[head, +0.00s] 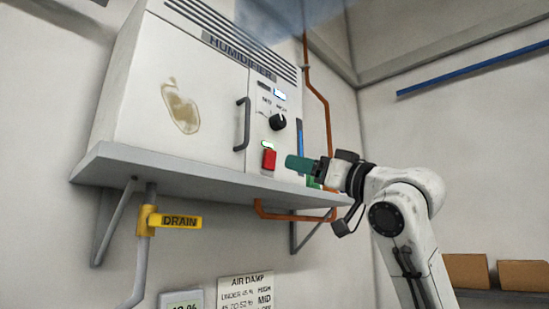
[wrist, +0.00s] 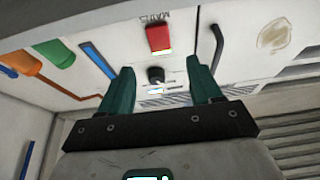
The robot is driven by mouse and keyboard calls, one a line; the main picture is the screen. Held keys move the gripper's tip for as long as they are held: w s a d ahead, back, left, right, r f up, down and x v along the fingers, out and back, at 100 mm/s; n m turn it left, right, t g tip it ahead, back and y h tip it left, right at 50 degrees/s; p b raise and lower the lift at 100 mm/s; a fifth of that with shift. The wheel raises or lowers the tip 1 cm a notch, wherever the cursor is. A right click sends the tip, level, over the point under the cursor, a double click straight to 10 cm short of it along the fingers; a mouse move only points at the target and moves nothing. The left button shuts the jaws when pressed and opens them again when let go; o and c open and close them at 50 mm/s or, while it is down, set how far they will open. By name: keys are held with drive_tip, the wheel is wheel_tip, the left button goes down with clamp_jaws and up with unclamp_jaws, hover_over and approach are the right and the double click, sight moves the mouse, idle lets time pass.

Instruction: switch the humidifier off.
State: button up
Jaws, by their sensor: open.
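The humidifier (head: 178,65) is a white cabinet on a grey wall shelf, with vapour above it. Its front panel carries a red switch (head: 269,159) with a small lit green lamp (head: 267,144) above it. A black knob (head: 278,122) and a small lit display (head: 279,93) are higher up. My gripper (head: 297,163) has teal fingers just right of the red switch in the head view. In the wrist view, my gripper (wrist: 160,66) is open and empty, its fingers either side of the knob (wrist: 156,75). The red switch (wrist: 158,38) shows beyond the fingertips; contact is not visible.
A black door handle (head: 243,124) stands out left of the panel. The shelf (head: 150,170) runs below. Blue strip, green part (wrist: 55,52) and orange pipe (head: 327,112) lie beside the panel. A yellow drain valve (head: 180,221) and damp chart (head: 246,292) are below.

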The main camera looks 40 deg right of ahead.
sight(271, 157)
drive_tip(key=p+x, duration=0.3)
drive_tip(key=x, duration=0.6)
